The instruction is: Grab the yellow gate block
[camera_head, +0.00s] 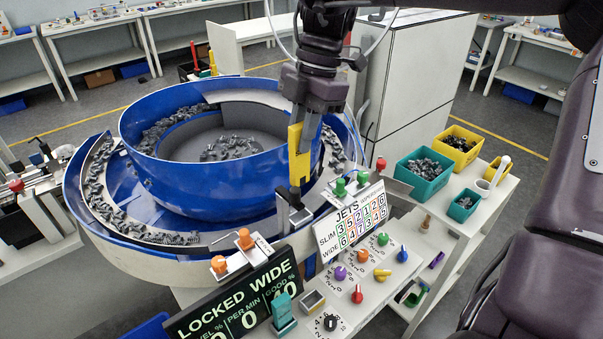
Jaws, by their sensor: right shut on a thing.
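The yellow gate block (299,166) stands upright at the right front rim of the blue bowl (200,175). My right gripper (306,142) comes down from above and is shut on the block's upper part. Its fingers partly cover the block. The block's lower end is close to a small dark bracket (294,208) on the track; I cannot tell whether they touch. My left gripper is not in view.
Dark connectors lie in the bowl and along its outer track (100,190). In front are a "LOCKED WIDE" display (240,300), a "JETS" number board (352,222) and a panel of coloured knobs (357,293). Teal (424,172) and yellow (457,146) bins stand at right.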

